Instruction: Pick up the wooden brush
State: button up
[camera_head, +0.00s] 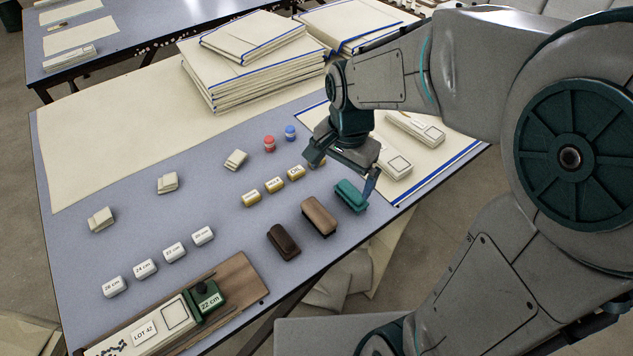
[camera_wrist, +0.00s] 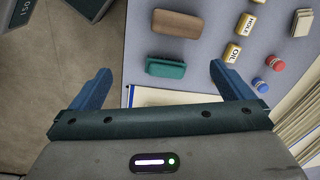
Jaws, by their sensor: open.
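The wooden brush (camera_head: 319,216) is a tan brown block with dark bristles under it. It lies on the blue-grey table between a dark brown brush (camera_head: 283,241) and a green brush (camera_head: 350,195). In the wrist view the wooden brush (camera_wrist: 177,23) is near the top, beyond the fingertips. My gripper (camera_head: 343,170) is open and empty, above the table on the far side of the green brush. In the wrist view the green brush (camera_wrist: 166,68) shows between the two blue fingers of my gripper (camera_wrist: 160,70).
Yellow labelled blocks (camera_head: 273,185) stand just behind the brushes, with red (camera_head: 269,143) and blue (camera_head: 290,132) small items further back. Several white size blocks (camera_head: 174,252) and a wooden board (camera_head: 246,284) are to the left. Stacked cloths (camera_head: 254,75) stand behind.

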aim_at(319, 212)
jog(key=w+a+f+m+b, duration=0.1)
jog(key=f, duration=0.5)
jog(key=a+f+m, duration=0.1)
jog(key=f, duration=0.5)
jog(key=w+a+f+m+b, duration=0.1)
jog(key=a+f, duration=0.1)
jog(key=f, duration=0.4)
jog(key=shift+w+a+f+g+b, duration=0.1)
jog(key=shift+w+f+g+b, duration=0.2)
jog(key=shift+w+f+g, duration=0.1)
jog(key=c, duration=0.6)
